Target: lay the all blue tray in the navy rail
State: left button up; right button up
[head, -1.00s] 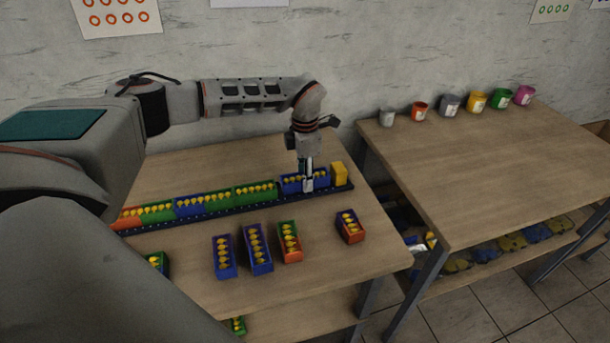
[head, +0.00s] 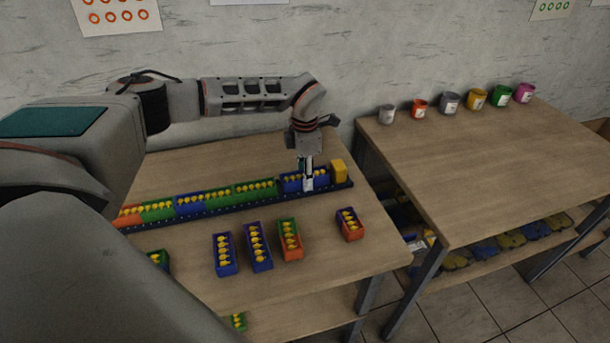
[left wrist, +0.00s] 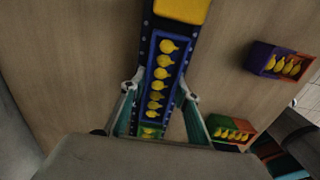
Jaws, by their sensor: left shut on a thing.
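The all blue tray (head: 291,184), with a row of yellow pieces in it, is at the right part of the navy rail (head: 240,203), lined up along it. My left gripper (head: 307,186) points down at this tray and is shut on it. In the left wrist view the blue tray (left wrist: 155,100) lies between the two fingers, one on each long side. Whether it rests fully on the rail floor is hard to tell. My right gripper is not in view.
A yellow block (head: 339,172) stands at the rail's right end. A green tray (head: 256,190) and other trays fill the rail to the left. Cups line the right table (head: 500,160).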

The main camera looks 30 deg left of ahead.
pick_arm(q)
jog(key=o, duration=1.2)
notch_tip(320, 180, up, 12)
